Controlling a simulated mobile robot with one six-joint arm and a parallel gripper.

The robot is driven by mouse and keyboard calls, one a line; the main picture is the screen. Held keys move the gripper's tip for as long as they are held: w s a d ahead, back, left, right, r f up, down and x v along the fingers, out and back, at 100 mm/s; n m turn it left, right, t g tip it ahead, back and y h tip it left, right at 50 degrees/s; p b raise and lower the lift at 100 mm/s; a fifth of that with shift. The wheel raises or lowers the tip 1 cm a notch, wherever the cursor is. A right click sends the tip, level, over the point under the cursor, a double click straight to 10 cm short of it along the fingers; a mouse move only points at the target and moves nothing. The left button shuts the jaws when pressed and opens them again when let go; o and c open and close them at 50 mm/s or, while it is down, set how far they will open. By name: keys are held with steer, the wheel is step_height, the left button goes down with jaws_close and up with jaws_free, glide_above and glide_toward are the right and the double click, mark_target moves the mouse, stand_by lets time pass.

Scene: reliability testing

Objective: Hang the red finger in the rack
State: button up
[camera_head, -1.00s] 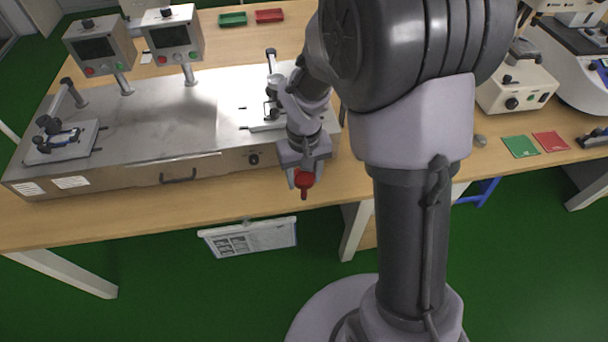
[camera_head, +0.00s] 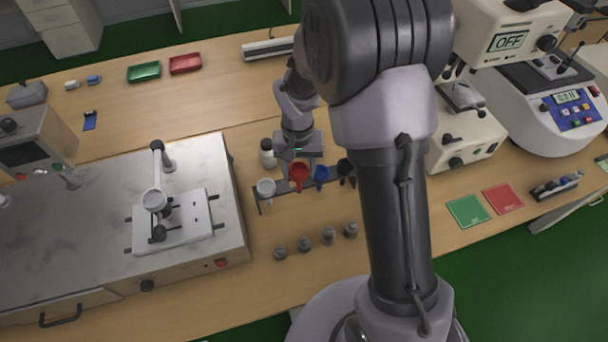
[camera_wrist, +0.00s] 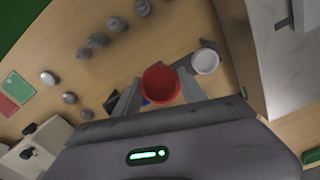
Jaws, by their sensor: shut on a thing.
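The red finger (camera_head: 298,174) is a red cup-topped piece. My gripper (camera_head: 298,160) is shut on it, above or at the rack (camera_head: 275,197). In the wrist view the red finger (camera_wrist: 160,84) sits between my fingers (camera_wrist: 157,95), its round cup facing the camera. The rack is a dark bar on the table. It has a white finger (camera_head: 265,187) at its left, a blue finger (camera_head: 321,174) and a black finger (camera_head: 345,166) on the right. The red finger is between the white and blue ones. I cannot tell whether it touches the rack.
Several grey weights (camera_head: 304,243) stand in front of the rack. A steel-topped machine (camera_head: 236,235) is on the left, and a white instrument (camera_head: 470,140) on the right. Green and red mats (camera_head: 467,211) lie at right.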

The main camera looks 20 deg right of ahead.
steer(key=r+m+p, duration=0.1)
steer(key=w+r+m+p, duration=0.2)
steer(key=r+p, duration=0.1)
steer(key=shift+a, duration=0.3)
steer(key=w+f+m, duration=0.1)
steer(key=f, duration=0.1)
steer(key=w+f+m, duration=0.1)
steer(key=f, duration=0.1)
steer(key=shift+w+d+f, duration=0.1)
steer(key=shift+w, duration=0.1)
steer(key=shift+b, duration=0.4)
steer(key=shift+f+b, duration=1.65)
steer(key=shift+f, duration=0.4)
steer(key=shift+f+b, duration=1.5)
steer(key=shift+f, duration=0.2)
